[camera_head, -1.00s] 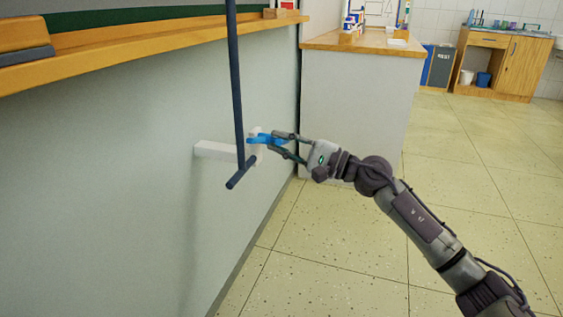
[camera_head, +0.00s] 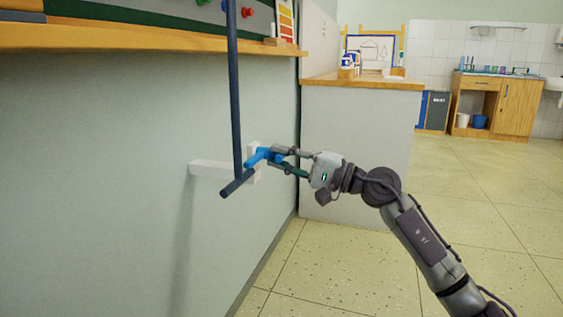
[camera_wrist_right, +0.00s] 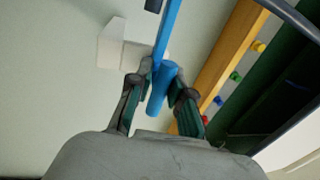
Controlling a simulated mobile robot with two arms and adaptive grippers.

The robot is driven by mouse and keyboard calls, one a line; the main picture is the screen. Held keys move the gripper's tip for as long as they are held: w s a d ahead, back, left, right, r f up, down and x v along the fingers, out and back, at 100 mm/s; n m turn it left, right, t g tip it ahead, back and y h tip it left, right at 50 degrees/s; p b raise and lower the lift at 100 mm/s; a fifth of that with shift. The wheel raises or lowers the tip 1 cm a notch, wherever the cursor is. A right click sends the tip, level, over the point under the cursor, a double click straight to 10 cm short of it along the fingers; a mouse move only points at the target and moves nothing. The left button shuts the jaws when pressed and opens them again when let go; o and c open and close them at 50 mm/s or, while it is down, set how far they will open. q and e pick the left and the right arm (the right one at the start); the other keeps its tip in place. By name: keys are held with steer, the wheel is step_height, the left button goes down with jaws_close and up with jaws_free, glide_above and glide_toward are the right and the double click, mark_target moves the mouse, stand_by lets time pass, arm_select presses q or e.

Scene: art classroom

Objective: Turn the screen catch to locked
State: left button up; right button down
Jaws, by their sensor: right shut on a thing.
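The screen catch has a blue handle (camera_head: 259,157) beside a white mount (camera_head: 210,168) on the wall. It also shows in the right wrist view as a blue bar (camera_wrist_right: 162,88) between the fingers. In the head view the handle slants down to the left. My right gripper (camera_head: 279,159) is shut on the blue handle, reaching it from the right. It also shows in the right wrist view (camera_wrist_right: 160,98). My left gripper is not in view.
A wooden ledge (camera_head: 130,38) runs along the board above the catch. A counter with a wooden top (camera_head: 365,83) stands behind my right gripper. The tiled floor (camera_head: 480,185) to the right is clear.

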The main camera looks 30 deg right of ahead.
steer(key=c, duration=1)
jaws_free()
steer(key=shift+c, duration=0.2)
steer(key=v, duration=1.2)
steer(key=shift+f, duration=0.1)
